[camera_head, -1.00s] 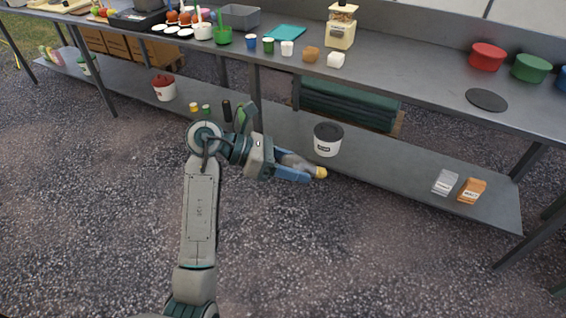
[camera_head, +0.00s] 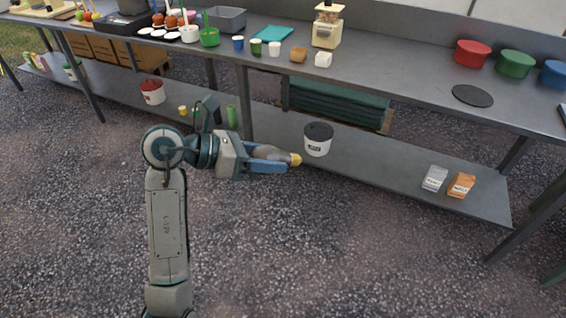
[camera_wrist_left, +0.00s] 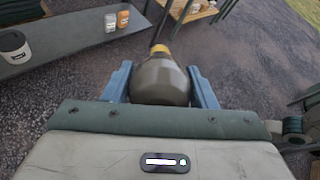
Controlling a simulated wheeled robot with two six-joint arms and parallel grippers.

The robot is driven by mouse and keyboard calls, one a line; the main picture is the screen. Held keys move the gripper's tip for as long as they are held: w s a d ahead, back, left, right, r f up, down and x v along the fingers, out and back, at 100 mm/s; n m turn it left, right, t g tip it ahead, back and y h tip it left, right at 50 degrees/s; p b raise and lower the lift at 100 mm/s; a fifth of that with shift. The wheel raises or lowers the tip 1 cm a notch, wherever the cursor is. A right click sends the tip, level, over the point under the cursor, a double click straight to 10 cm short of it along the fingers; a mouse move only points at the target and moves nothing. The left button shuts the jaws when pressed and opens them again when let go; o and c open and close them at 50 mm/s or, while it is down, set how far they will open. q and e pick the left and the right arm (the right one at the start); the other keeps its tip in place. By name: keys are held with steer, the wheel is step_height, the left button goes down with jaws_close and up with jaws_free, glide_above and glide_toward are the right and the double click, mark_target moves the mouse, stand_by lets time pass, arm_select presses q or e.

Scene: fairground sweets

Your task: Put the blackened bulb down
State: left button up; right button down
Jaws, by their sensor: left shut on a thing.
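The blackened bulb is a dark grey-brown glass with a yellow base. It shows in the left wrist view (camera_wrist_left: 160,80) between the two blue fingers, its yellow end pointing away from the wrist. My left gripper (camera_wrist_left: 160,88) is shut on it. In the head view the left gripper (camera_head: 272,160) is in front of the lower shelf, over the gravel, and the bulb's yellow tip (camera_head: 295,159) pokes out past the fingers. Most of the bulb's glass is hidden there by the fingers. My right gripper is in neither view.
The steel table (camera_head: 400,87) carries cups, a cream machine (camera_head: 327,28) and red, green and blue tubs. On its lower shelf (camera_head: 370,160) stand a white bucket with a dark lid (camera_head: 317,143), a white packet (camera_head: 434,179) and an orange packet (camera_head: 461,186). Shelf space between bucket and packets is clear.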

arm_select(q)
steer(key=s+a+r+n+t+y, duration=0.1)
steer(key=s+a+r+n+t, duration=0.2)
steer(key=r, duration=0.2)
steer(key=shift+a+t+y, duration=0.3)
steer(key=shift+y, duration=0.1)
